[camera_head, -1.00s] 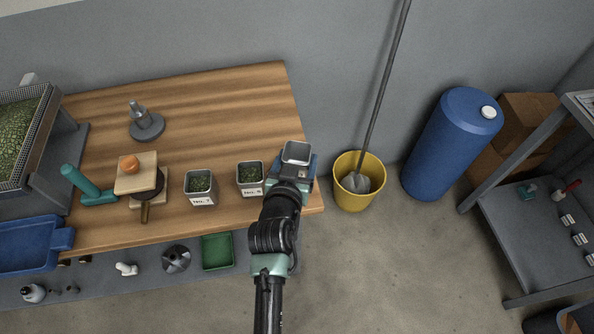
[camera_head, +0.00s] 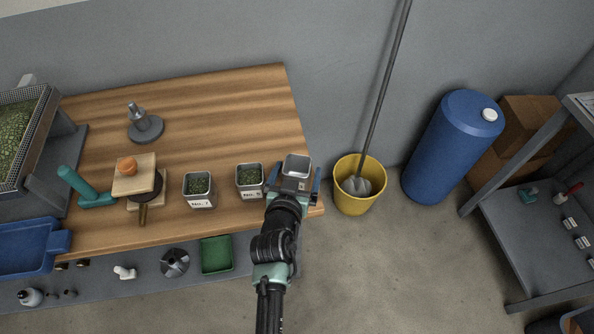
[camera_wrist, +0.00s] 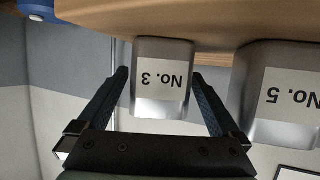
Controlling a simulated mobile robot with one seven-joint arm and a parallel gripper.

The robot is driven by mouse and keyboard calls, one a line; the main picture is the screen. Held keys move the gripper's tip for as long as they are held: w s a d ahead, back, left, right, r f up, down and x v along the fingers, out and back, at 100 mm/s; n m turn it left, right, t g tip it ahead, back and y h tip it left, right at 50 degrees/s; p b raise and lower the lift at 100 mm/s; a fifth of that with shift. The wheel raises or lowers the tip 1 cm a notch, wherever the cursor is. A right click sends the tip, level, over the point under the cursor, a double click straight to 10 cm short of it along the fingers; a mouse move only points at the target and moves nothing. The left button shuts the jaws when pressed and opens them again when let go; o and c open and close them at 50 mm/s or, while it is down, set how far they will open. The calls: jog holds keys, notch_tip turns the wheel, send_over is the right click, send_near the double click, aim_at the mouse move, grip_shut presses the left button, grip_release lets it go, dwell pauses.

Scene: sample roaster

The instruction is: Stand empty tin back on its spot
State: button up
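The empty tin (camera_head: 297,166), a grey square can, stands upright on the bench near its right edge. In the wrist view the tin (camera_wrist: 162,105) appears upside down with its label "No. 3" facing me. My gripper (camera_head: 295,180) is at the near side of the tin, its fingers spread to either side. In the wrist view my gripper (camera_wrist: 160,75) is open, with a gap between the left finger and the tin; the right finger is close to the tin's edge.
Two tins of green beans stand to the left, No. 5 (camera_head: 250,180) close by and No. 7 (camera_head: 198,189). The wooden bench (camera_head: 220,110) is clear behind them. A yellow mop bucket (camera_head: 352,200) stands on the floor just right of the bench.

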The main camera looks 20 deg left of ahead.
jog(key=shift+r, duration=0.15)
jog(key=v, duration=1.2)
jog(key=w+d+r+m+t, duration=0.1)
jog(key=w+d+r+t, duration=0.15)
jog(key=r, duration=0.85)
jog(key=w+d+r+m+t+h, duration=0.15)
jog(key=w+r, duration=0.25)
jog(key=r, duration=0.7)
jog(key=w+d+r+t+y, duration=0.1)
jog(key=w+d+r+t, duration=0.15)
jog(key=r, duration=0.85)
jog(key=s+d+r+t, duration=0.2)
jog(key=s+r, duration=0.1)
jog(key=r, duration=0.5)
jog(key=s+d+r+t+h, duration=0.1)
jog(key=s+d+r+t, duration=0.2)
jog(key=r, duration=0.6)
jog(key=s+d+r+t+h, duration=0.1)
jog(key=s+r, duration=0.3)
jog(key=r, duration=0.5)
jog(key=shift+s+d+t, duration=0.3)
jog(key=shift+d+t, duration=0.45)
jog(key=shift+t, duration=0.1)
